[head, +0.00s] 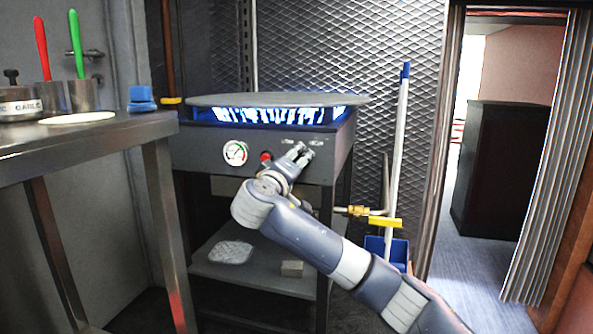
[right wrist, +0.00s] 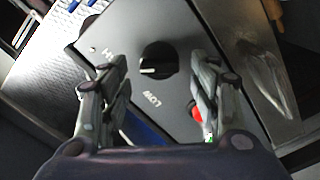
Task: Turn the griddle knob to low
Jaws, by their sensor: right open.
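The griddle (head: 275,100) has a round flat plate over blue flames and a dark front panel. In the right wrist view its black knob (right wrist: 158,60) sits between the fingers, with a white pointer line toward the picture's left. A "LOW" label (right wrist: 152,98) is printed below it, and a partly hidden label starting with "H" (right wrist: 107,51) is at its left. My right gripper (head: 301,152) is at the panel, open, its fingers on either side of the knob with visible gaps. In the head view the gripper hides the knob. My left gripper is not in view.
A dial gauge (head: 235,153) and red button (head: 266,157) are left of my gripper. A yellow-handled gas valve (head: 384,222) is at lower right. A steel table (head: 90,137) stands at left. A pole (head: 398,150) leans at right, near a doorway.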

